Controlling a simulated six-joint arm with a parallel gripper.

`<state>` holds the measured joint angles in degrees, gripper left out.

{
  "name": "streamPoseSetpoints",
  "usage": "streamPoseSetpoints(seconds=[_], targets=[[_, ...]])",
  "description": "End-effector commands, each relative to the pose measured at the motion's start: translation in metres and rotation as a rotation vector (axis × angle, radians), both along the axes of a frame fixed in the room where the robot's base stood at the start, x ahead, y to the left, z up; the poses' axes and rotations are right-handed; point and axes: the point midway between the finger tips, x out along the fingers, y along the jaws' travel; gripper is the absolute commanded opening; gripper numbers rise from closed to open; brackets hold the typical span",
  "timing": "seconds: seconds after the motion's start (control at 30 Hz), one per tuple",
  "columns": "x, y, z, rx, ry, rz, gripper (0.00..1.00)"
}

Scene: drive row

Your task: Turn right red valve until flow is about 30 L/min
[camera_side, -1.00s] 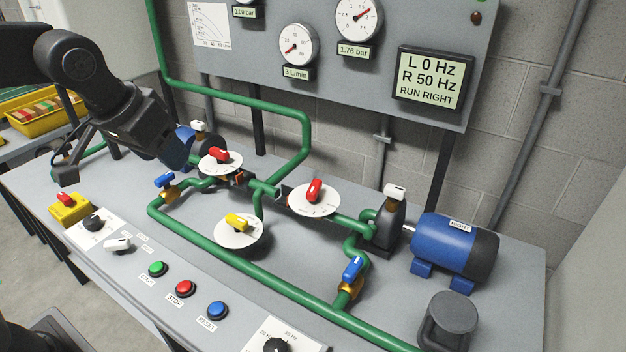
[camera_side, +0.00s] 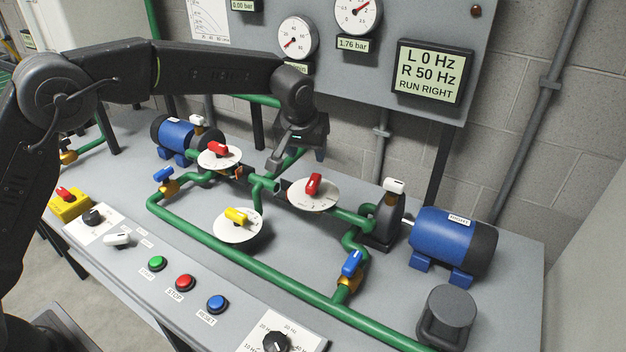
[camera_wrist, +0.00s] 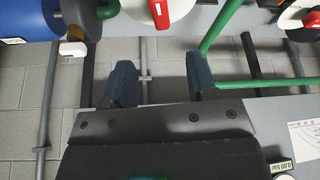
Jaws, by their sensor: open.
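The right red valve (camera_side: 313,184) has a red handle on a round white dial plate on the green pipe, right of the bench's middle. In the wrist view the red handle (camera_wrist: 158,12) is cut by the top edge. My gripper (camera_side: 298,160) is open and empty, above and slightly left of the valve, apart from it. Its two blue-grey fingers also show in the wrist view (camera_wrist: 162,80), with nothing between them. The flow label is hidden behind my arm in the side view; its gauge (camera_side: 297,38) has its needle pointing low left.
The left red valve (camera_side: 219,150) and yellow valve (camera_side: 236,215) stand close by. A black pump with a white handle (camera_side: 394,186) and blue motor (camera_side: 453,244) are to the right. The panel display (camera_side: 431,72) reads L 0 Hz, R 50 Hz, RUN RIGHT.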

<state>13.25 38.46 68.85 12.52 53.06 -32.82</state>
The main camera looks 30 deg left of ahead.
Motion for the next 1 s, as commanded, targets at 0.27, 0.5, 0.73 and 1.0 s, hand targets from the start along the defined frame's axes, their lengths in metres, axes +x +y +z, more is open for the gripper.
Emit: streamPoseSetpoints(seconds=[0.27, 0.5, 0.73, 1.0], targets=[[0.020, 0.006, -0.052, 0.002, 0.005, 0.001, 0.53], [0.036, 0.010, -0.093, 0.001, 0.003, 0.000, 0.53], [0.045, 0.012, -0.113, 0.001, 0.000, -0.002, 0.53], [0.046, 0.012, -0.115, 0.000, 0.000, -0.001, 0.53]])
